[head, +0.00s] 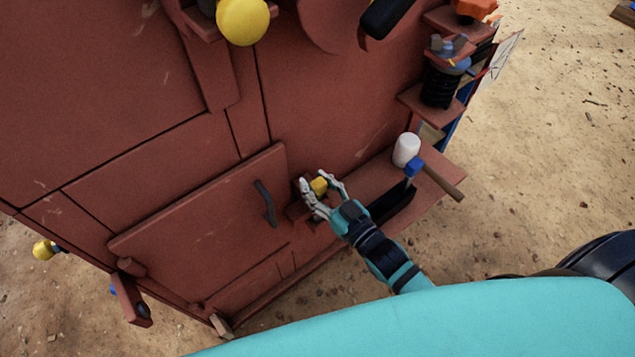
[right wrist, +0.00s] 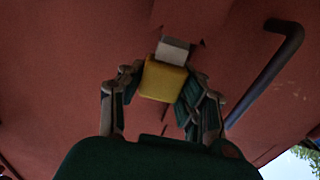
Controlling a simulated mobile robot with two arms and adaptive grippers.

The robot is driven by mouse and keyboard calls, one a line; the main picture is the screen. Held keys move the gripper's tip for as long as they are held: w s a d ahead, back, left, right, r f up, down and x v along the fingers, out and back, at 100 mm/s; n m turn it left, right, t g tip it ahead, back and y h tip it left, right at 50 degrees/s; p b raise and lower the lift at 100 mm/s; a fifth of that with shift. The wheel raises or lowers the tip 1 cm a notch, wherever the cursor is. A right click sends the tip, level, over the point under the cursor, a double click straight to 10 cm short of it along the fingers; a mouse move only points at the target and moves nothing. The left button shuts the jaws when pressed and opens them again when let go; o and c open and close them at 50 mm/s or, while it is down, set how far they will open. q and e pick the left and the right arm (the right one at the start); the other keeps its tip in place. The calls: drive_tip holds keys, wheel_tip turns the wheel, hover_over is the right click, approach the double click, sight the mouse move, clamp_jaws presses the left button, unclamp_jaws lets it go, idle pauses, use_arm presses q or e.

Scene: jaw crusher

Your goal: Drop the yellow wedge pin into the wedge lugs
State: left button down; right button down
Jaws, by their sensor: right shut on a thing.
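The yellow wedge pin (head: 319,186) is between the fingers of my right gripper (head: 316,181), beside the red-brown machine wall. In the right wrist view my right gripper (right wrist: 165,88) is shut on the pin's yellow head (right wrist: 163,80). A grey part of the pin (right wrist: 173,49) sticks out beyond the head toward the red-brown surface. A small red-brown block, apparently the wedge lugs (head: 298,210), sits on the wall just left of and below the fingers. The hand partly hides it, and I cannot tell whether the pin touches it. My left gripper is not in view.
A panel with a dark curved handle (head: 266,203) is left of the hand; the handle also shows in the right wrist view (right wrist: 268,72). A ledge at right holds a mallet with a white head (head: 406,150) and a dark tray (head: 392,205). Sandy ground lies beyond.

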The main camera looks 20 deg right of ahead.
drive_tip(key=shift+f, duration=0.4)
drive_tip(key=c, duration=0.8)
unclamp_jaws()
drive_tip(key=shift+s+f, duration=0.1)
drive_tip(key=shift+f, duration=0.05)
drive_tip(key=shift+s+d, duration=0.1)
drive_tip(key=shift+s, duration=0.05)
drive_tip(key=v, duration=0.7)
drive_tip(key=shift+s+d, duration=0.1)
drive_tip(key=shift+s, duration=0.15)
